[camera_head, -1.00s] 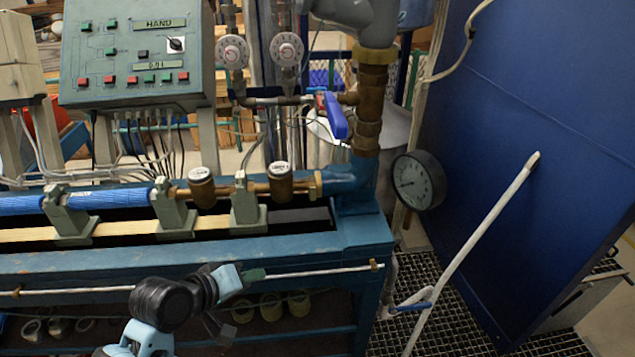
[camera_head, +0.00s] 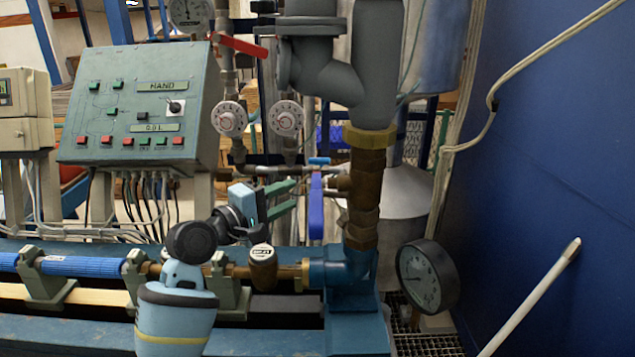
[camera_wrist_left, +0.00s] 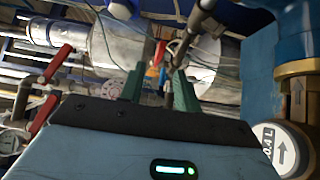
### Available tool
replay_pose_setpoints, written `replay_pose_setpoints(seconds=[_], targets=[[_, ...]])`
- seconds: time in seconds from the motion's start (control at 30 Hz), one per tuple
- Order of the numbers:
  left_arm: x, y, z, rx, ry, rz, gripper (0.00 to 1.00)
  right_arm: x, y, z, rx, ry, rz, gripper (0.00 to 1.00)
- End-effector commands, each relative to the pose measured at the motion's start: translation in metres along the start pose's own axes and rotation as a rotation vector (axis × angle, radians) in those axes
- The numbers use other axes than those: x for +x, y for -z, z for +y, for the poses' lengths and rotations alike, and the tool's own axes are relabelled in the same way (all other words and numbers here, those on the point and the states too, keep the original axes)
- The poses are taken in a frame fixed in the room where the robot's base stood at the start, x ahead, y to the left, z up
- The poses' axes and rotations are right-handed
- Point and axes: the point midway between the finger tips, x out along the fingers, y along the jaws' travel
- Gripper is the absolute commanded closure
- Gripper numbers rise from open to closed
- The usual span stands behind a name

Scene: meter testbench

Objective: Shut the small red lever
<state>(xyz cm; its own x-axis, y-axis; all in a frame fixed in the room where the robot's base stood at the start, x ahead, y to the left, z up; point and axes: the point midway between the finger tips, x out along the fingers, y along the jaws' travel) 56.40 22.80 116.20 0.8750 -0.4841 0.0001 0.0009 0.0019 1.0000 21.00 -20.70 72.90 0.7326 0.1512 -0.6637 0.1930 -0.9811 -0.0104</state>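A red lever (camera_head: 240,46) on a pipe shows at the upper left of the head view, slanting down to the right. In the wrist view, two red levers show at the left, an upper one (camera_wrist_left: 58,64) and a lower one (camera_wrist_left: 43,115). A smaller red-orange piece (camera_wrist_left: 160,53) shows beyond and between the fingers. I cannot tell for sure which is the small red lever. My left gripper (camera_head: 294,196) is open and empty, its green fingers pointing right toward the blue lever (camera_head: 316,206); contact cannot be told. My right gripper is out of view.
Two round white dials (camera_head: 286,118) are above the gripper. A thick brass and grey pipe (camera_head: 365,190) stands right, with a pressure gauge (camera_head: 427,277). A 0.4 L meter (camera_wrist_left: 283,145) is close in the wrist view.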

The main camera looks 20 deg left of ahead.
Motion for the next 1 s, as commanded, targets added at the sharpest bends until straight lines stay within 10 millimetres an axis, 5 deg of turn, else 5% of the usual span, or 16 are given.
replay_pose_setpoints(seconds=[0.6, 1.0], targets=[[0.069, 0.0, 0.001, 0.001, -0.001, -0.001, 0.67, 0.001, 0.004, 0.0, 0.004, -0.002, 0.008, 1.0], [0.078, -0.001, -0.001, 0.002, 0.001, 0.0, 0.67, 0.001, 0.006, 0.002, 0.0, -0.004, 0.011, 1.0]])
